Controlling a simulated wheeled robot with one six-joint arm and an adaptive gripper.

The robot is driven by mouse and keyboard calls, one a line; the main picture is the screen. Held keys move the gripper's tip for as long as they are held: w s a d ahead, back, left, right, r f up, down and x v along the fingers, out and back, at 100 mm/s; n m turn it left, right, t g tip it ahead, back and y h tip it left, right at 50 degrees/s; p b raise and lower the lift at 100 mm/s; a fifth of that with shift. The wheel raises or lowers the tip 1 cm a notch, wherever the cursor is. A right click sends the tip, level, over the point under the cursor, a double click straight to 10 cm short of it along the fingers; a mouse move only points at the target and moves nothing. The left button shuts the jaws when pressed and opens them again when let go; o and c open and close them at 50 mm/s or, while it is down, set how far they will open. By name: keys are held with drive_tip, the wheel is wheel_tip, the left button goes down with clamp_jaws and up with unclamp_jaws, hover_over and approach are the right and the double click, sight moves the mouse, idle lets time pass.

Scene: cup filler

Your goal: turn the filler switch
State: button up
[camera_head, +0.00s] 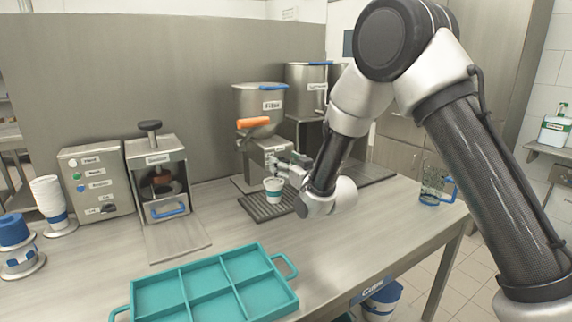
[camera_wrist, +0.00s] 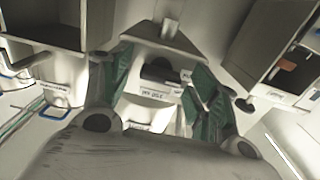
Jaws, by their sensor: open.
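The filler (camera_head: 258,105) is a metal hopper with a blue rim, an orange lever and a boxy body below, near the middle of the head view. A white cup (camera_head: 273,185) stands under it on a dark drip tray (camera_head: 262,208). My gripper (camera_head: 288,162) is at the front of the filler body, hiding part of its face. In the wrist view, my gripper (camera_wrist: 160,78) is open, with a green-padded finger on each side of the dark switch knob (camera_wrist: 160,70). A small label sits beside the knob. I cannot tell whether the pads touch it.
A teal compartment tray (camera_head: 215,287) lies at the front of the counter. A sealing machine (camera_head: 157,180) and a button box (camera_head: 93,182) stand left. A second metal container (camera_head: 305,88) is behind the filler. A glass jug (camera_head: 432,186) stands at right.

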drive_tip(key=c, duration=1)
drive_tip(key=shift+m, duration=0.3)
drive_tip(key=shift+d+m, duration=0.1)
drive_tip(key=shift+m, duration=4)
drive_tip(key=o, duration=1)
